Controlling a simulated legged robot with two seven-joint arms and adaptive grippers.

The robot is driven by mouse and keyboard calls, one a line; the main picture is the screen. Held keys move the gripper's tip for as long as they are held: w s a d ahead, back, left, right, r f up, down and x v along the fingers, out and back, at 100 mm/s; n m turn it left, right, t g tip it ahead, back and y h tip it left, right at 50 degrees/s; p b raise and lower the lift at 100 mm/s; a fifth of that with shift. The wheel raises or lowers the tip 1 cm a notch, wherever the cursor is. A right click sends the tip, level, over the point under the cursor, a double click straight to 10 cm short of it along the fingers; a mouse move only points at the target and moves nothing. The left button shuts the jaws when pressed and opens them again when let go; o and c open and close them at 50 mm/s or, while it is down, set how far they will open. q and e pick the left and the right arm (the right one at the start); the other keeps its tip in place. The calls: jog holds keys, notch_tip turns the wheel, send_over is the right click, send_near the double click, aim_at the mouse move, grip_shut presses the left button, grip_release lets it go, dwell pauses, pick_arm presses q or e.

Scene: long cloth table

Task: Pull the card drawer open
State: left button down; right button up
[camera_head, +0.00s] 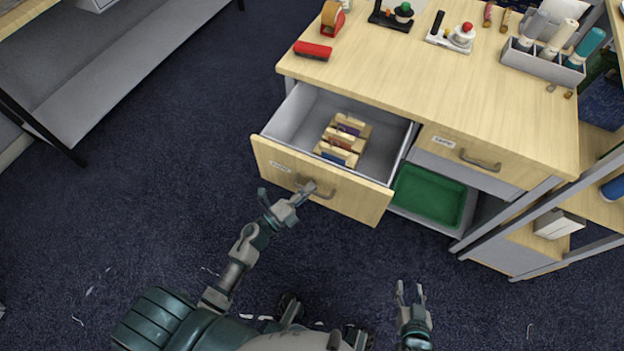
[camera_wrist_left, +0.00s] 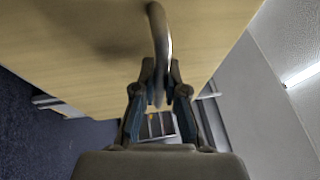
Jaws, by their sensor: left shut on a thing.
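The card drawer (camera_head: 325,184) stands pulled out from the left side of the wooden desk, showing its grey inside and a wooden rack of cards (camera_head: 343,141). A label is on its front panel. My left gripper (camera_head: 303,190) is at the curved metal handle (camera_head: 322,193) on that panel and is shut on it. In the left wrist view the handle (camera_wrist_left: 159,40) runs down between the two fingers (camera_wrist_left: 160,85), with the wooden front behind. My right gripper (camera_head: 411,290) is apart from the desk, low in the head view, with its fingers spread and nothing between them.
A second drawer (camera_head: 470,158) to the right is closed. A green tray (camera_head: 429,195) sits below it. The desktop holds a red block (camera_head: 312,50), a tape dispenser (camera_head: 332,18), stamps and a grey organiser (camera_head: 543,62). Dark carpet in front is mostly clear.

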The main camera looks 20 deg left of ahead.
pick_arm(q)
jog(key=shift+s+d+f, duration=0.1)
jog(key=shift+s+f, duration=0.1)
jog(key=shift+s, duration=0.2)
jog(key=shift+s+d+f, duration=0.1)
jog(key=shift+s+f, duration=0.05)
jog(key=shift+s, duration=0.25)
pick_arm(e)
jog(key=shift+s+f, duration=0.25)
jog(key=shift+s, duration=0.05)
pick_arm(q)
jog(key=c, duration=1.2)
grip_release()
jog(key=shift+w, duration=0.15)
pick_arm(e)
jog(key=shift+w+d+f, duration=0.1)
jog(key=shift+d, duration=0.1)
pick_arm(q)
jog(key=shift+r, duration=0.15)
jog(key=v, duration=1.2)
